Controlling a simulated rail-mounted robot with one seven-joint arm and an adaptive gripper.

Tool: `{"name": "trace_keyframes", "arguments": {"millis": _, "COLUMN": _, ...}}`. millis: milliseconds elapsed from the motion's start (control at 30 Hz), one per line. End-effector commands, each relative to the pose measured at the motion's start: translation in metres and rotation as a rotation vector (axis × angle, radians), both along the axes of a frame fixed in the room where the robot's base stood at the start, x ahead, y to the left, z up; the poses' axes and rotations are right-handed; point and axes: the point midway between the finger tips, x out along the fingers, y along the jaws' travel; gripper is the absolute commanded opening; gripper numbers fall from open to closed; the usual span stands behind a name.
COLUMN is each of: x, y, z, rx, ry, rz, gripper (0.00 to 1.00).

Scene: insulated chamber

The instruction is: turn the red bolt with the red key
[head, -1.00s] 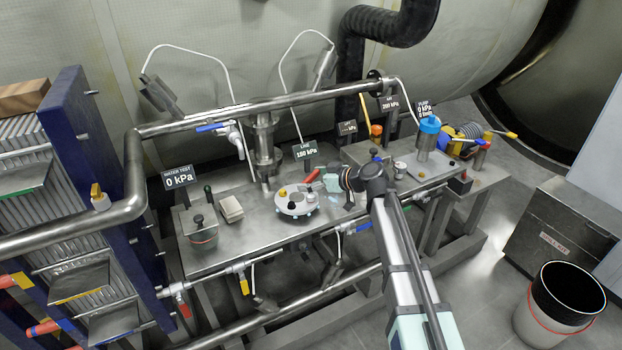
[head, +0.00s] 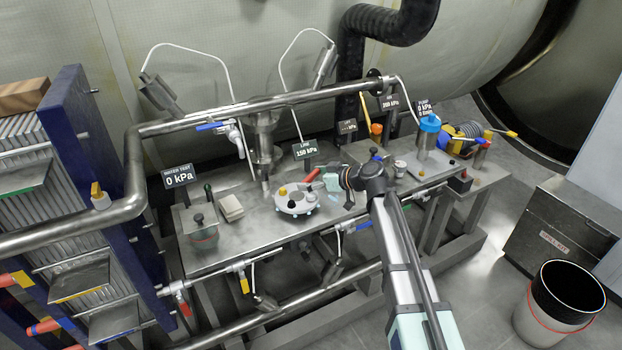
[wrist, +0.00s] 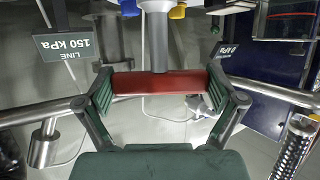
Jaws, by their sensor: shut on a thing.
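The red key shows in the wrist view as a red crossbar handle (wrist: 160,82) with a grey shaft (wrist: 158,40) running from its middle. My gripper (wrist: 162,90) is shut on this handle, with one ribbed green pad at each end of it. In the head view the red handle (head: 312,175) is at my gripper (head: 322,180), above the right side of a round white plate (head: 290,209) with several coloured knobs. The red bolt is not clearly visible, and I cannot tell whether the key's tip touches it.
The plate sits on a steel bench (head: 240,247). A sign marked LINE (head: 304,150) stands behind it. A steel pipe (head: 290,102) crosses above the bench. A grey block (head: 230,207) lies left of the plate, and a blue-capped cylinder (head: 427,140) stands at right.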

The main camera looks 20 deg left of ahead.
Motion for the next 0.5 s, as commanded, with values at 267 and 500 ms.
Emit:
{"name": "trace_keyframes", "arguments": {"millis": 267, "x": 0.0001, "y": 0.0000, "z": 0.0003, "rx": 0.001, "ry": 0.000, "rz": 0.000, "gripper": 0.53}}
{"name": "trace_keyframes", "arguments": {"millis": 500, "x": 0.0001, "y": 0.0000, "z": 0.0003, "rx": 0.001, "ry": 0.000, "rz": 0.000, "gripper": 1.00}}
